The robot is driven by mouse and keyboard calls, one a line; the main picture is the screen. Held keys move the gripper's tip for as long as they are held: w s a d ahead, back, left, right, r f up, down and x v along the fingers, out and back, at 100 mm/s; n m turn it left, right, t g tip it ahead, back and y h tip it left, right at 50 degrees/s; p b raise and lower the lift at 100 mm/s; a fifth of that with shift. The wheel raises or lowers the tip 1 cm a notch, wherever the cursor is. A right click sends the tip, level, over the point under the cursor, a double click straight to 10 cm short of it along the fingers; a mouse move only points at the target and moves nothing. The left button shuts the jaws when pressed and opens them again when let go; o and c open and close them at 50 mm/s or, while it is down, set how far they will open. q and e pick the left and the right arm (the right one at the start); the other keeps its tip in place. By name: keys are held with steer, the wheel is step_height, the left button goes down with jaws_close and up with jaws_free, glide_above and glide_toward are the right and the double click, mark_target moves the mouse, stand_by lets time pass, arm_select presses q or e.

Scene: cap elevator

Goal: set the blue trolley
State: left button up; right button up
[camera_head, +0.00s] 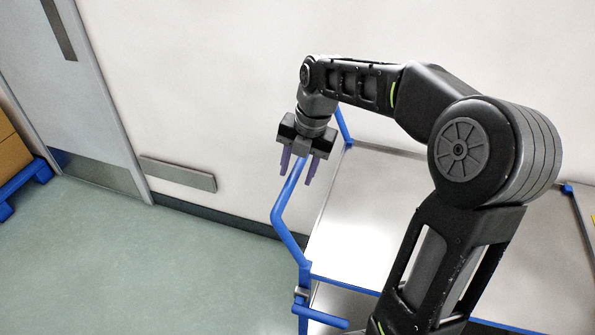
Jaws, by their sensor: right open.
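The blue trolley (368,284) stands at the right against the wall, with pale flat shelves and a blue tube frame. Its blue handle (277,215) rises at its left end. My right gripper (298,172) points down over the upper part of the handle, with its purple fingers apart. The handle tube passes between or just behind the fingers; I cannot tell which. The gripper is not closed on it. My right arm hides much of the trolley's right part. My left gripper does not show.
A grey door (65,85) is in the wall at the left. A grey bumper rail (178,174) is fixed low on the wall. A cardboard box (10,150) on a blue pallet (22,186) stands at the far left edge. The green floor (130,260) left of the trolley is clear.

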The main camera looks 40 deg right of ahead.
step_height(320, 180, up, 7)
steer(key=s, duration=0.1)
steer(key=shift+d, duration=0.4)
